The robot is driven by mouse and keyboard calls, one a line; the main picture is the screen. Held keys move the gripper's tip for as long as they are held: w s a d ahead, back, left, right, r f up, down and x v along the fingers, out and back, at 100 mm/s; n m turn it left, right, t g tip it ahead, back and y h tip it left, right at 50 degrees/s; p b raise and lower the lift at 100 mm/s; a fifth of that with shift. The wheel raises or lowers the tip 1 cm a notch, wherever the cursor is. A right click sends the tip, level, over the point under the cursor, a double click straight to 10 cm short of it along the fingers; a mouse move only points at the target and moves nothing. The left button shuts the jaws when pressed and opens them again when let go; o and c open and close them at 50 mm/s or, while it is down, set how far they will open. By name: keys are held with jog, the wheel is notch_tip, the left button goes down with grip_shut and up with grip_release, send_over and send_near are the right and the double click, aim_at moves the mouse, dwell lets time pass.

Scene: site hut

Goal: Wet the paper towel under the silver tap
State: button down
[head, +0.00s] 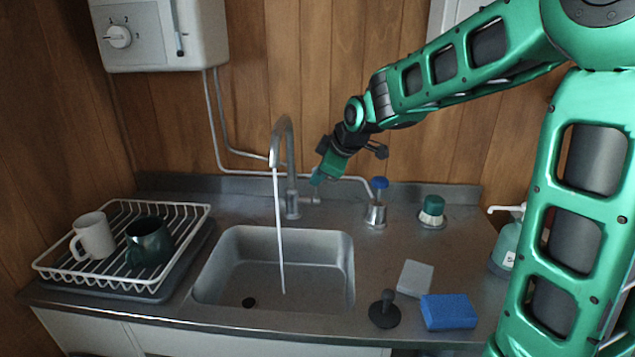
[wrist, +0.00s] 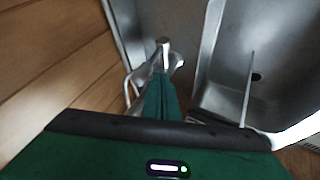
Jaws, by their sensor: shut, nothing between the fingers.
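The silver tap (head: 289,165) stands behind the sink, and a thin stream of water (head: 279,235) falls from its spout into the basin. The stream also shows in the wrist view (wrist: 247,90). My gripper (head: 316,181) is shut and empty, fingers pointing down just above the small side lever (head: 311,200) of the tap. In the wrist view the shut fingers (wrist: 161,92) reach close to the lever's end (wrist: 163,50); I cannot tell whether they touch. A flat pale grey square (head: 415,278), seemingly the paper towel, lies on the counter right of the sink.
A blue sponge (head: 448,311) and a black plug (head: 384,310) lie near the square. A dish rack (head: 95,277) with two mugs is left of the sink (head: 230,252). The basin holds no objects.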

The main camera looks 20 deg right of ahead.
jog(key=shift+w+d, duration=0.2)
jog(key=shift+w, duration=0.1)
jog(key=shift+w, duration=0.1)
